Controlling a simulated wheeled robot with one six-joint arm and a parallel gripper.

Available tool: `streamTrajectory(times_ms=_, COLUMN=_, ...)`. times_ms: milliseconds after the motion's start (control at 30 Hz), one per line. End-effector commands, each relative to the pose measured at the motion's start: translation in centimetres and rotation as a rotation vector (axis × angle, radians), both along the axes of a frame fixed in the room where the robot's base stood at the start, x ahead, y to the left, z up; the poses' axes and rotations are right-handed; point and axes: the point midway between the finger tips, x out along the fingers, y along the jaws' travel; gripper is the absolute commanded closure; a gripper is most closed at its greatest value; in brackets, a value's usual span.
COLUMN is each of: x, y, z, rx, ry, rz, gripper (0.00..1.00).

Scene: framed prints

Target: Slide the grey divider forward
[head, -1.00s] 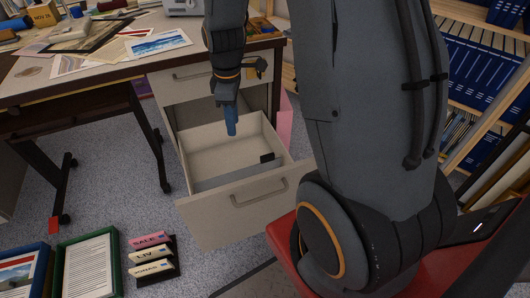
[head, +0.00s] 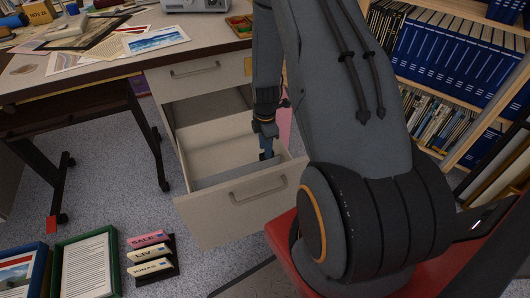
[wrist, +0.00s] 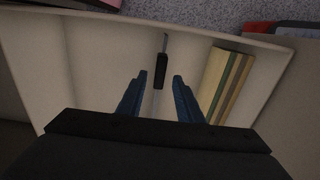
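The grey divider (head: 225,173) stands across the open drawer, close behind its front panel (head: 240,205). In the wrist view the divider (wrist: 165,42) shows nearly edge-on as a thin upright strip with a black tab (wrist: 161,72) on it. My gripper (head: 267,157) is down inside the drawer at its right end in the head view. In the wrist view my gripper (wrist: 157,88) is open, with one blue finger on each side of the divider's line, short of the tab in the picture. I cannot tell whether either finger touches it. The tab is hidden in the head view.
A striped yellow and green item (wrist: 225,82) lies in the drawer, right of the divider in the wrist view. The desk (head: 100,75) overhangs behind the drawer. Framed prints (head: 88,265) and a label rack (head: 152,258) stand on the floor at left.

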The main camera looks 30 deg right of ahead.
Motion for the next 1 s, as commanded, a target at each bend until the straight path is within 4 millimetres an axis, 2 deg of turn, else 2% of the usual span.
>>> streamTrajectory(times_ms=33, x=0.0, y=0.0, z=-0.8, rx=0.000, ry=0.001, rz=0.000, gripper=0.67)
streamTrajectory(times_ms=200, x=0.1, y=0.0, z=-2.2, rx=0.000, ry=-0.001, rz=-0.001, gripper=0.67)
streamTrajectory(times_ms=533, x=0.1, y=0.0, z=-2.4, rx=0.000, ry=-0.001, rz=-0.001, gripper=0.67)
streamTrajectory(times_ms=733, x=0.1, y=0.0, z=-2.4, rx=0.000, ry=-0.001, rz=-0.001, gripper=1.00)
streamTrajectory(times_ms=1000, x=0.0, y=0.0, z=-2.4, rx=0.000, ry=-0.001, rz=-0.001, gripper=1.00)
